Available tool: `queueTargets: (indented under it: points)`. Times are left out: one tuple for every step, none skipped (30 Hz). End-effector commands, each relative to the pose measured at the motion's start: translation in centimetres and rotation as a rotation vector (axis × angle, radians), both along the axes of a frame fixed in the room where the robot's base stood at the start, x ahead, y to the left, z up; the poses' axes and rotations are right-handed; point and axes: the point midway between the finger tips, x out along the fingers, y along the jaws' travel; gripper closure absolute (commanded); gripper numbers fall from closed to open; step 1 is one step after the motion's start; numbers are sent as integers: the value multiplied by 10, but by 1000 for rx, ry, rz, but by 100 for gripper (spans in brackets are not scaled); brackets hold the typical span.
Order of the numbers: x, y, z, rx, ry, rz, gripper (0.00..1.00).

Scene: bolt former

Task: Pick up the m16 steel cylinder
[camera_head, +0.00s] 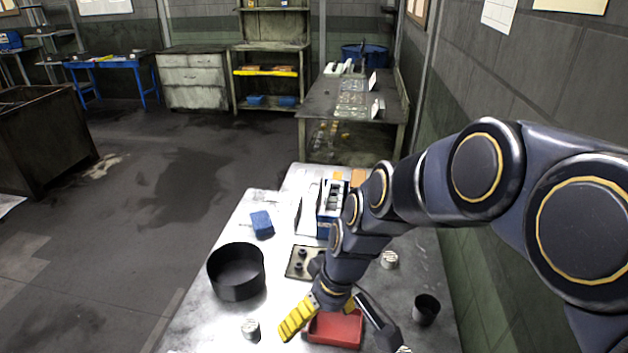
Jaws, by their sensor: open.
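Small silver steel cylinders stand on the metal table (210,318). One cylinder (250,329) is at the front left, and another cylinder (389,259) is right of my wrist. A small pale piece at the bottom edge by my right finger may be another. I cannot tell which is the m16. My gripper (341,337) is open, with its fingers spread across a red tray (335,331). One yellow finger is left of the tray and one dark finger is right of it. The gripper looks empty and is apart from both clear cylinders. My wrist hides part of the table.
A black round bin (236,271) and a blue block (262,224) stand at the left. A black cup (426,309) is at the right. A dark plate with pegs (301,262) and a blue-and-white machine (330,205) are farther back. A wall runs along the right.

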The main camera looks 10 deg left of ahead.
Motion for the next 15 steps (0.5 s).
queueTargets:
  points:
    - [14,21,-15,23,-14,55,19]
    - [22,32,-24,37,-30,83,19]
    - [31,46,-35,52,-48,122,19]
    - [38,57,-45,62,-64,149,19]
    - [46,67,-53,72,-83,173,19]
    - [54,80,-67,82,-103,206,19]
    - [60,90,-76,88,-123,229,19]
    - [64,98,-88,91,-137,251,19]
    - [71,108,-100,95,-160,277,19]
    - [76,115,-110,96,-178,294,19]
    - [80,122,-119,97,-193,312,19]
    - [84,128,-131,94,-209,333,19]
    - [87,133,-139,92,-223,346,19]
    - [90,136,-145,90,-239,357,19]
    - [93,140,-152,87,-252,371,19]
